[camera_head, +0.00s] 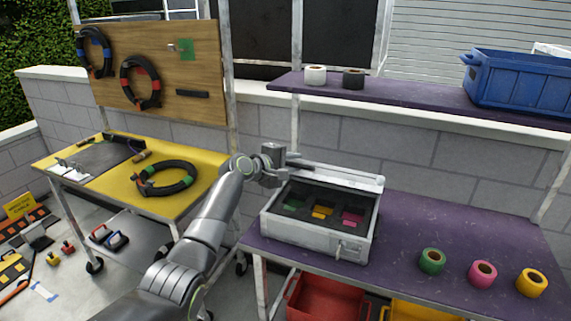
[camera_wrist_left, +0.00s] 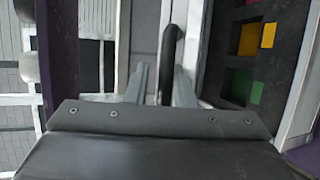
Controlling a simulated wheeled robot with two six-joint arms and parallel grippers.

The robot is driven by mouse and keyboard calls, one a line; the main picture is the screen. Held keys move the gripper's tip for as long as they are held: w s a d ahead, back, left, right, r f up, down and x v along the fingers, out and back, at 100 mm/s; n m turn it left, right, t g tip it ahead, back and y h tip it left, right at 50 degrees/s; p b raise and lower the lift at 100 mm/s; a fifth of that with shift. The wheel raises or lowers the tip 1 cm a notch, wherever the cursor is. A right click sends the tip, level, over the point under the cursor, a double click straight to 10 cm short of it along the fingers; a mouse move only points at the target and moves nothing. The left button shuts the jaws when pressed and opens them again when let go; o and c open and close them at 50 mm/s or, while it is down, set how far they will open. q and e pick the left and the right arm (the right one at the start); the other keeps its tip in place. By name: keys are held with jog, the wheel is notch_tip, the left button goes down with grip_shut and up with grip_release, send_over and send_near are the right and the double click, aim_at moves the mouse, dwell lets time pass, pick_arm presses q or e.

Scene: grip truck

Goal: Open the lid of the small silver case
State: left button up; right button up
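The small silver case (camera_head: 310,234) stands on the purple table. Its lid (camera_head: 352,178) is raised along the back edge, so the dark insert with green, yellow and pink compartments shows. My left gripper (camera_head: 298,162) is at the back left of the case, by the raised lid. In the left wrist view, its two fingers (camera_wrist_left: 158,88) are apart, with a dark curved bar (camera_wrist_left: 171,48), like a handle, at their tips. The bar lies nearer the right finger, with a gap to the left one; I cannot tell if it touches. My right gripper is not in view.
Green (camera_head: 432,261), pink (camera_head: 482,273) and yellow (camera_head: 531,282) tape rolls stand on the purple table (camera_head: 410,225) right of the case. A shelf (camera_head: 420,97) above holds two rolls and a blue crate (camera_head: 515,78). A yellow table (camera_head: 120,185) stands at left.

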pick_arm(q)
jog(key=shift+a, duration=0.1)
jog(key=b+v, duration=0.2)
jog(key=v, duration=1.5)
jog(key=shift+s, duration=0.1)
